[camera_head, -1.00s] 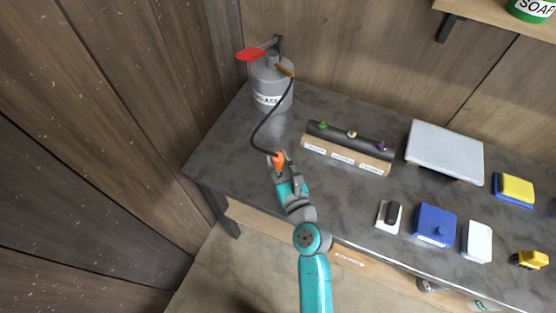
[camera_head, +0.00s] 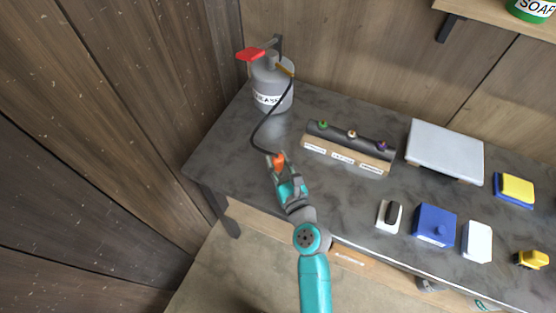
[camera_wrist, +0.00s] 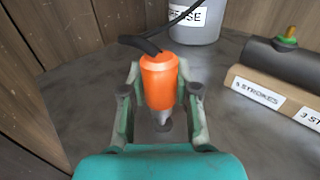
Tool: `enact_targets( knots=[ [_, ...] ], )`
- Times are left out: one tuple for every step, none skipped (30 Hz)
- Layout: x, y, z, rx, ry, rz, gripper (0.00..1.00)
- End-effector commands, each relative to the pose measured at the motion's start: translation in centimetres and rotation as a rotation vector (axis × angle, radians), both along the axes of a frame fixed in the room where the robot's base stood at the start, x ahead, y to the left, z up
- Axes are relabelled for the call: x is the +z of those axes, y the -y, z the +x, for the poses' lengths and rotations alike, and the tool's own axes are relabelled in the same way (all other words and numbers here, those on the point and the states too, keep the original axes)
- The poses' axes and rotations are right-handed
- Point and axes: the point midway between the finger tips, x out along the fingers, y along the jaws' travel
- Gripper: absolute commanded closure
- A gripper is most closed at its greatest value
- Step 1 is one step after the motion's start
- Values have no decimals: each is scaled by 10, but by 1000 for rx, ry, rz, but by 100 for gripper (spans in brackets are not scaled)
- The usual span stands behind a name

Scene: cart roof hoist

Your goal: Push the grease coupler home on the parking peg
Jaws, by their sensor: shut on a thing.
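The orange grease coupler (camera_wrist: 160,82) is upright between the two fingers of my gripper (camera_wrist: 159,88) in the wrist view. My gripper is shut on it. The coupler's grey lower end points down at a small dark round base (camera_wrist: 164,126) on the bench, which may be the parking peg's foot. The peg itself is hidden, so I cannot tell how far the coupler sits on it. In the head view, the coupler (camera_head: 279,160) shows orange at my gripper (camera_head: 279,164), over the left part of the bench. A black hose (camera_head: 259,131) runs from it to the grease pump (camera_head: 271,87).
A wooden block with a dark bar and labels (camera_head: 346,155) stands right of my gripper. Farther right are a grey plate (camera_head: 445,150), a blue box (camera_head: 435,223) and a yellow sponge (camera_head: 517,187). A plank wall is at the left. Bare bench surrounds the coupler.

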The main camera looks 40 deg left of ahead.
Motion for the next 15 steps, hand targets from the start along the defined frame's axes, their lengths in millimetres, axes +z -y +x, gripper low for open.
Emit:
enact_targets(
  knots=[
    [-1,0,0,0,-1,1,100],
    [-2,0,0,0,-1,1,100],
    [-3,0,0,0,-1,1,100],
    [-4,0,0,0,-1,1,100],
    [-4,0,0,0,-1,1,100],
    [-5,0,0,0,0,0,100],
    [-5,0,0,1,0,0,100],
    [-6,0,0,1,0,0,100],
    [-7,0,0,1,-1,1,100],
    [-7,0,0,1,-1,1,100],
    [-8,0,0,1,-1,1,100],
    [-9,0,0,0,-1,1,100],
    [-9,0,0,0,0,0,100],
    [-10,0,0,0,1,1,100],
    [-11,0,0,0,1,1,100]
  ],
)
